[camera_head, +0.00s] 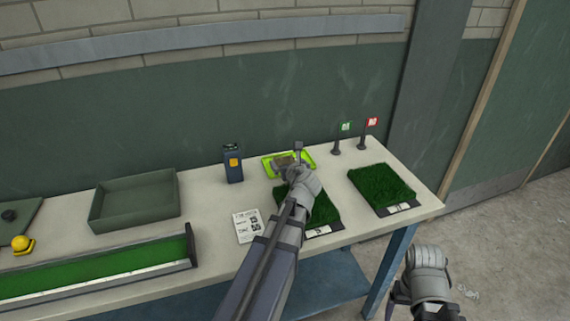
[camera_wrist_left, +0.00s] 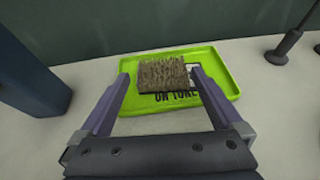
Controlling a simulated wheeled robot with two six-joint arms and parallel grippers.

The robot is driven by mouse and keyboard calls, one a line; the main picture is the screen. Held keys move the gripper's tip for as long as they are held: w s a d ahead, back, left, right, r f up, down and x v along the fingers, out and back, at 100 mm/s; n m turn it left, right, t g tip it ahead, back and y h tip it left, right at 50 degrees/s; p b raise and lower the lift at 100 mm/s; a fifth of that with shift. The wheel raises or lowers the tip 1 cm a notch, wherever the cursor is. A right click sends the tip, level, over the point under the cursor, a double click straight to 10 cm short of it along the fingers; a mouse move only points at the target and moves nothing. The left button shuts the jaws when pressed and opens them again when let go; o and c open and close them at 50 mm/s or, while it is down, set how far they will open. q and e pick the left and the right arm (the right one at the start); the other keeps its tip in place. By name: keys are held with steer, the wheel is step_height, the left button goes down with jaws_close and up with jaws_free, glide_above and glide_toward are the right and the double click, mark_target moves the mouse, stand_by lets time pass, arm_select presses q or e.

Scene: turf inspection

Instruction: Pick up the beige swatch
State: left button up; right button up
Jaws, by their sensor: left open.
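The beige swatch (camera_head: 284,161) is a small brownish-beige turf square in a lime-green tray (camera_head: 268,172) on the table. In the left wrist view the swatch (camera_wrist_left: 163,75) lies in the tray (camera_wrist_left: 222,62), over part of its dark lettering. My left gripper (camera_head: 293,163) reaches over the tray's near side. Its open fingers, seen in the left wrist view (camera_wrist_left: 160,80), stand either side of the swatch's near part; I cannot tell whether they touch it. My right gripper (camera_head: 428,262) is off the table at the lower right, its jaws unclear.
Dark green turf squares lie near my left arm and at the right (camera_head: 382,187). A blue device (camera_head: 233,164) stands left of the tray. Small green (camera_head: 346,127) and red (camera_head: 372,122) flags stand behind. A grey-green bin (camera_head: 135,212) and long turf channel (camera_head: 100,278) are left.

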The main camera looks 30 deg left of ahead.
mark_target(284, 157)
arm_select(q)
steer(key=b+x, duration=0.1)
steer(key=x, duration=0.4)
steer(key=shift+w+b, duration=0.2)
steer(key=shift+b, duration=0.2)
steer(key=shift+r, duration=0.15)
steer(key=shift+c, duration=0.4)
steer(key=c, duration=0.9)
